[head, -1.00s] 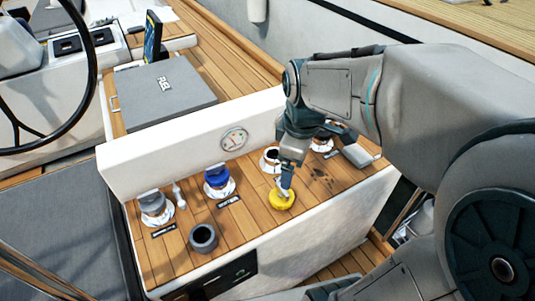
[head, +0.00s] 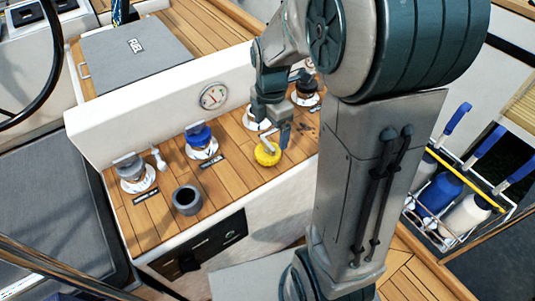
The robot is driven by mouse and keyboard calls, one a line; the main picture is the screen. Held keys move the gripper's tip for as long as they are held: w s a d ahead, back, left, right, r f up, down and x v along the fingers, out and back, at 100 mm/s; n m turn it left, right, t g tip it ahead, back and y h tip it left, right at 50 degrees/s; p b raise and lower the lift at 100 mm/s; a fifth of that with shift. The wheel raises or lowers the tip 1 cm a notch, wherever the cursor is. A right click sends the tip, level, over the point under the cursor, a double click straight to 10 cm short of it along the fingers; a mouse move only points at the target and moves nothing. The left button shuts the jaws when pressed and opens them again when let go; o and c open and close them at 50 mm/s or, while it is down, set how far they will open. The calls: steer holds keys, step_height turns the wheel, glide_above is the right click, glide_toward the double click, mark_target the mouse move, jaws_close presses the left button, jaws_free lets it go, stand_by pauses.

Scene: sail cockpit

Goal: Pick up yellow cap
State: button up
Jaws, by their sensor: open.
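The yellow cap (head: 267,155) lies on the wooden top of the cockpit console, in front of a white-ringed fitting (head: 257,122). My gripper (head: 276,143) points down right at the cap, with its fingers at or just above the cap's upper side. The jaws are open. Part of the cap is behind the fingers, and I cannot tell whether they touch it.
A grey cup (head: 186,200), a blue-capped fitting (head: 201,141) and a grey-capped fitting (head: 133,174) stand left on the console. A black-capped fitting (head: 305,90) is behind my gripper. A gauge (head: 213,96) is on the white wall. A bottle rack (head: 462,205) stands at right.

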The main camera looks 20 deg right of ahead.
mark_target(268, 143)
steer(key=shift+a+f+b, duration=0.2)
steer(key=shift+f, duration=1.6)
steer(key=shift+a+f+b, duration=0.15)
steer(key=shift+f, duration=1.6)
steer(key=c, duration=1.2)
